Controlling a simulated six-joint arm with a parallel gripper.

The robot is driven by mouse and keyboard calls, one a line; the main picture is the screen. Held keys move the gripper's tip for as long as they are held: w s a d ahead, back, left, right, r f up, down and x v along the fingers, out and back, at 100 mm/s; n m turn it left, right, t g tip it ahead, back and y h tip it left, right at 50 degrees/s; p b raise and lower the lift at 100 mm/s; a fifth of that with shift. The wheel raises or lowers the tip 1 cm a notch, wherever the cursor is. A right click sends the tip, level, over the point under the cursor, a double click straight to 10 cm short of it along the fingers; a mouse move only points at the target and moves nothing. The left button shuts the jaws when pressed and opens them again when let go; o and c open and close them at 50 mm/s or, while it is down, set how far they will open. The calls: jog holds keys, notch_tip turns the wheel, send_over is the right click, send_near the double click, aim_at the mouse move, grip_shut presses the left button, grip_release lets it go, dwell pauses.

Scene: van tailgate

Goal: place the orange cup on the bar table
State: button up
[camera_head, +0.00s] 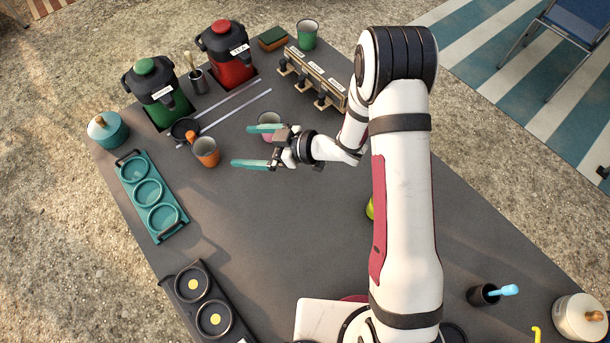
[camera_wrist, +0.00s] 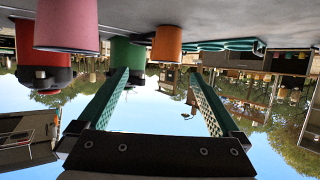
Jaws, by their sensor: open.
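The wrist view is upside down; there the orange cup (camera_wrist: 167,43) is ahead, in the gap between the fingers (camera_wrist: 159,77).
A pink cup (camera_head: 268,118) stands close behind my gripper, partly hidden by it. The green dispenser (camera_head: 162,98), red dispenser (camera_head: 230,58) and a dark round pan-like thing (camera_head: 184,129) are behind the orange cup. A teal ring tray (camera_head: 150,195) lies at the left edge. The table's middle is clear.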

jog(key=w+d+r+m+t+h, duration=0.55)
jog(key=w+d, duration=0.25)
jog(key=d, duration=0.2)
jog(key=s+d+r+m+g+h, duration=0.1)
jog(key=s+d+r+m+h, duration=0.25)
jog(key=d, duration=0.45)
jog(key=s+d+r+m+g+h, duration=0.1)
jog(key=s+d+r+m+h, duration=0.2)
jog(key=d+m+h, duration=0.3)
jog(key=s+a+r+m+g+y, duration=0.1)
jog(key=s+m+g, duration=0.2)
jog(key=s, duration=0.9)
jog(key=s+r+m+g+y, duration=0.2)
jog(key=s+m+g, duration=0.1)
jog(key=s, duration=1)
jog(key=shift+s+a+r, duration=0.2)
jog(key=shift+a+r, duration=0.05)
jog(key=shift+a, duration=0.1)
